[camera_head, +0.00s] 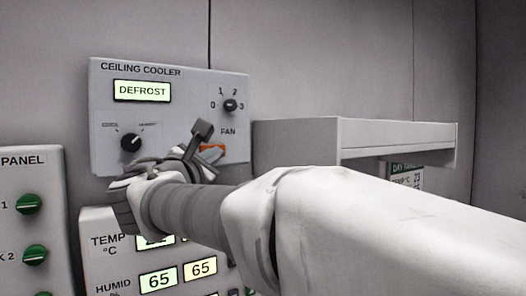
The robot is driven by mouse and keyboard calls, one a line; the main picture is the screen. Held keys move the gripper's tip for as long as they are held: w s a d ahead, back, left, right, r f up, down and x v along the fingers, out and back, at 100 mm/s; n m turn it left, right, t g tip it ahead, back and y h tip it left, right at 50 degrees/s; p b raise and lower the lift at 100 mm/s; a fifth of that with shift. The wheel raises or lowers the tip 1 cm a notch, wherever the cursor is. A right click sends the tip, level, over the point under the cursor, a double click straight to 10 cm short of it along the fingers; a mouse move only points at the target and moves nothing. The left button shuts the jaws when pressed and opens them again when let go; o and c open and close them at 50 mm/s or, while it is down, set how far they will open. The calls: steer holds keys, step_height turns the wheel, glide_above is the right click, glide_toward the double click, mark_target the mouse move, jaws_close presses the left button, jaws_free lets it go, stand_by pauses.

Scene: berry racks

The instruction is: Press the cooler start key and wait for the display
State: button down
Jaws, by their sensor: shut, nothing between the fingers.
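The cooler panel (170,82), labelled CEILING COOLER, is mounted on the back wall at the upper left. Its lit display (142,91) reads DEFROST. An orange key (213,149) shows partly at the panel's lower right, below the word FAN. My arm comes in from the lower right and hides the panel's lower edge. My gripper (203,135) is shut and empty in front of the panel's lower right, overlapping the orange key in the picture. I cannot tell whether it touches the key, and no legend on the key is readable.
The panel also has a fan knob (230,105) and a dial (131,142). Below is a TEMP and HUMID readout box (105,270), partly behind my arm. A panel with green knobs (30,204) is at left. A white shelf (295,134) juts out at right.

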stand_by(0.3)
steer(key=shift+s+d+b, duration=0.45)
steer(key=shift+s+d, duration=0.1)
steer(key=shift+s, duration=0.15)
steer(key=s+d+b, duration=0.1)
steer(key=s, duration=0.1)
steer(key=s+d+b, duration=0.1)
steer(key=s+d, duration=0.1)
stand_by(0.3)
stand_by(0.5)
